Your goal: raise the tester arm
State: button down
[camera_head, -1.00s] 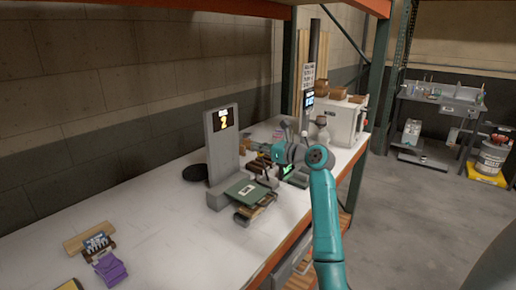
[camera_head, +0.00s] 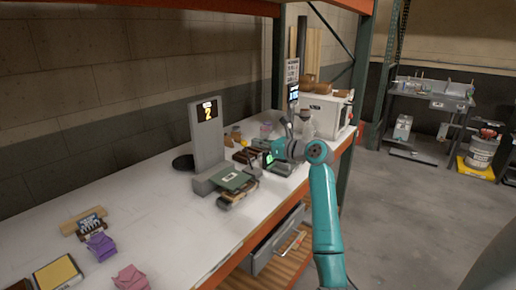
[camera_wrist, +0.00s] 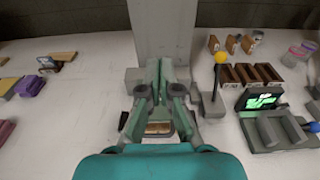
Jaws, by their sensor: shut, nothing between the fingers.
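The tester (camera_head: 208,140) is a tall grey upright with a dark screen showing a yellow 2. In the wrist view the grey upright (camera_wrist: 162,28) stands straight ahead. A dark lever with a yellow ball (camera_wrist: 220,58) rises from a grey block just right of it. I cannot tell for sure whether this lever is the tester arm. My gripper (camera_wrist: 164,70) is shut and empty in front of the upright, left of the lever and apart from it. In the head view my arm hides the gripper.
A small device with a green screen (camera_wrist: 262,103) and several brown boxes are to the right. A black disc (camera_head: 183,162) lies left of the tester. Purple (camera_head: 100,246) and pink (camera_head: 130,279) pieces lie at the near left. An open drawer (camera_head: 276,245) juts out below the bench.

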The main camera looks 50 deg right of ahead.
jog(key=s+a+f, duration=0.1)
jog(key=s+f, duration=0.3)
jog(key=f, duration=0.5)
jog(key=s+f, duration=0.5)
jog(key=f, duration=0.5)
jog(key=shift+a+g, duration=0.3)
jog(key=shift+a, duration=0.1)
jog(key=w, duration=0.3)
jog(key=w+f, duration=0.1)
jog(key=w, duration=0.6)
jog(key=shift+a+f, duration=0.25)
jog(key=shift+f, duration=0.05)
jog(key=shift+r, duration=0.1)
